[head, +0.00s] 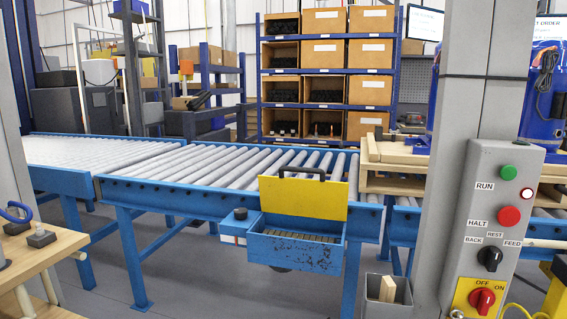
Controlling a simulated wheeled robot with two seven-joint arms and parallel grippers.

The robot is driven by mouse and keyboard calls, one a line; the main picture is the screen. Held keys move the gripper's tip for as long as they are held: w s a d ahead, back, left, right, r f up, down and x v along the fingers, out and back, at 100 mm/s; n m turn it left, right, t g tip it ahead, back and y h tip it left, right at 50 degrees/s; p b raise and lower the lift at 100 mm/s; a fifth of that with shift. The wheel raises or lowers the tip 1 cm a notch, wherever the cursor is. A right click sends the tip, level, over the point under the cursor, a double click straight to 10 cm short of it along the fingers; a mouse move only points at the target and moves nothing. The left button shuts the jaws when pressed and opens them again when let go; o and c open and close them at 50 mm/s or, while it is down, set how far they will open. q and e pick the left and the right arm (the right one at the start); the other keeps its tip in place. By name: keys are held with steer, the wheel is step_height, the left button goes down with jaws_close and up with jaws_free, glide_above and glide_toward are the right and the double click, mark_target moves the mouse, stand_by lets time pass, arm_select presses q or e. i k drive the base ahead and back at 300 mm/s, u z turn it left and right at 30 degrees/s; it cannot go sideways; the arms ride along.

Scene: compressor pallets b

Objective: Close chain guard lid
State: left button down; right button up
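The chain guard is a blue box (294,247) fixed to the front side of the roller conveyor. Its yellow lid (302,198) stands up open along the back edge of the box. A black handle (302,173) sits on the lid's top edge. Ribbed chain or slats (297,235) show inside the open box. Neither of my grippers is in view.
The blue roller conveyor (230,198) runs behind the box. A grey control post (490,215) with RUN and HALT buttons stands at right. A grey bin (386,300) stands below. A wooden bench (45,250) is at left. Floor in front is clear.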

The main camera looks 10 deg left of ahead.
mark_target(320, 198)
steer(key=u, duration=0.35)
steer(key=i, duration=0.85)
steer(key=z, duration=0.05)
